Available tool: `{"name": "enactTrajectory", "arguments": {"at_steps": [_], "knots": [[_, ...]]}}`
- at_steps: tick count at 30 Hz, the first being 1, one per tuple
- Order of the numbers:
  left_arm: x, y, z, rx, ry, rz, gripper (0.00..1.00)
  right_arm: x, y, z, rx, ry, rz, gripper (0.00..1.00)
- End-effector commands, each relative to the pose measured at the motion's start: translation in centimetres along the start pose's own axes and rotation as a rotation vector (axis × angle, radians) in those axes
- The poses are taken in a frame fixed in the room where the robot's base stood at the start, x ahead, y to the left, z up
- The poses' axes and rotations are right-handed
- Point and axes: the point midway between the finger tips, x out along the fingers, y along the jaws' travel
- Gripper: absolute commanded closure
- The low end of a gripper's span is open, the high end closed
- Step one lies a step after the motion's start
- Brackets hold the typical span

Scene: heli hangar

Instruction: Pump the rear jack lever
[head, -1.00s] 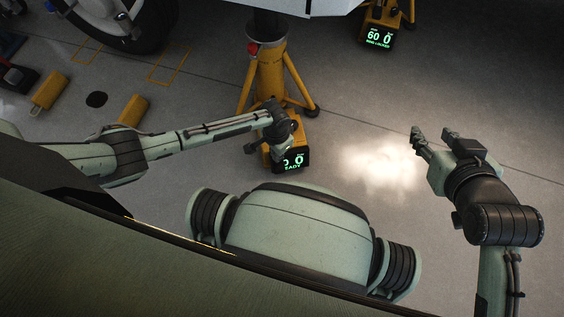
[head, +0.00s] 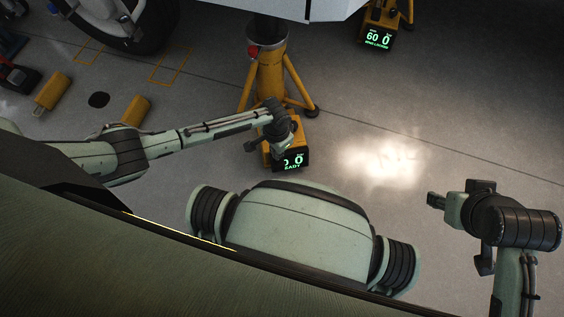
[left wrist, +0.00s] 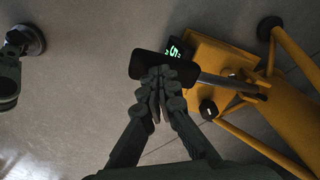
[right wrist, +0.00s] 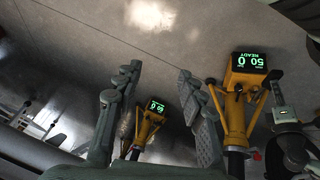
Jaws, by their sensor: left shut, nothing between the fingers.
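The near yellow jack (head: 270,75) stands on the floor under a white body. In the head view the left gripper (head: 280,148) partly covers the box and hides the lever. My right gripper (right wrist: 152,82) is open and empty, away from the jack at right (head: 458,234).
A second yellow jack (head: 378,30) with a display of 60 0 stands at the back. A wheel (head: 125,20) and yellow chocks (head: 52,92) are at the left. The floor (head: 380,160) between the near jack and my right arm is clear.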

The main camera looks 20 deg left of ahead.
Motion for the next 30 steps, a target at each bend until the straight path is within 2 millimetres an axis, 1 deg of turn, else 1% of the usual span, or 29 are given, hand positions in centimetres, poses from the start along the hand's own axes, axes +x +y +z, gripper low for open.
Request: {"name": "enactTrajectory", "arguments": {"at_steps": [2, 12, 17, 21, 30], "knots": [[-0.5, 0.1, 0.1, 0.0, -0.001, 0.001, 1.0, 0.0, 0.3, 0.7, 0.002, -0.035, 0.005, 0.6], [-2.4, 0.1, 0.1, 0.0, -0.001, 0.001, 1.0, 3.9, 0.1, 2.1, 0.004, -0.104, -0.009, 0.6], [-2.9, 0.0, 0.1, 0.0, -0.001, 0.0, 1.0, 5.3, 0.0, 2.8, 0.006, -0.126, -0.013, 0.6], [-2.9, 0.0, 0.0, 0.0, -0.001, 0.0, 1.0, 5.6, 0.0, 2.9, 0.006, -0.131, -0.013, 0.6], [-2.9, 0.0, 0.0, 0.0, 0.0, 0.0, 1.0, 5.6, 0.0, 2.9, 0.006, -0.13, -0.013, 0.6]]}}
